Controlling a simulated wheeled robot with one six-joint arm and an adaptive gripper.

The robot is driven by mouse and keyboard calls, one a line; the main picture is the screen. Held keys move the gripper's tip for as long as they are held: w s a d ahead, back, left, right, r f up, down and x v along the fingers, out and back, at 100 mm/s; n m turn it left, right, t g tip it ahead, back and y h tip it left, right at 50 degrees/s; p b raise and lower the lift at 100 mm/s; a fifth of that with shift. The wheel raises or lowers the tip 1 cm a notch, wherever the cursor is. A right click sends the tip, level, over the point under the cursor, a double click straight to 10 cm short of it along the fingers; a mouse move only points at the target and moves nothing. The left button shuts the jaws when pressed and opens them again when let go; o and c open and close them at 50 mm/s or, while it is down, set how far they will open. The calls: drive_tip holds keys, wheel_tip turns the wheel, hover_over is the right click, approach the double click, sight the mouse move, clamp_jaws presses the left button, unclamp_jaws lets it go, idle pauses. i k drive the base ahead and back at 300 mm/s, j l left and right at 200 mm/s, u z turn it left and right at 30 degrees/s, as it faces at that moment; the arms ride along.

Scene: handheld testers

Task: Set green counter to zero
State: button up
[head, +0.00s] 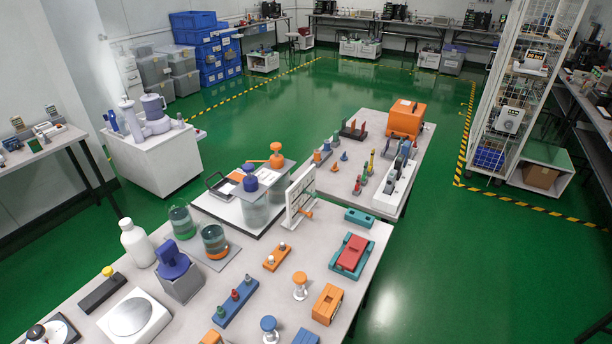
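I cannot pick out a green counter for certain. A teal-green block (359,217) lies near the right edge of the near table. Just below it, a red block (352,252) sits in a teal-green frame (338,263). My gripper is not in view.
The near table (215,280) is crowded with a white bottle (137,243), jars, a scale (131,317) and coloured blocks. A second table (345,185) joins behind it. Green floor is open to the right; a tall wire rack (512,85) stands beyond.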

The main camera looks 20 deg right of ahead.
sight(315, 195)
drive_tip(key=i+l+u, duration=0.1)
drive_tip(key=i+l, duration=0.15)
drive_tip(key=l, duration=0.15)
drive_tip(key=i+l+u, duration=0.1)
drive_tip(key=i+l, duration=0.15)
drive_tip(key=l, duration=0.2)
drive_tip(key=l+u, duration=0.2)
drive_tip(key=l, duration=0.5)
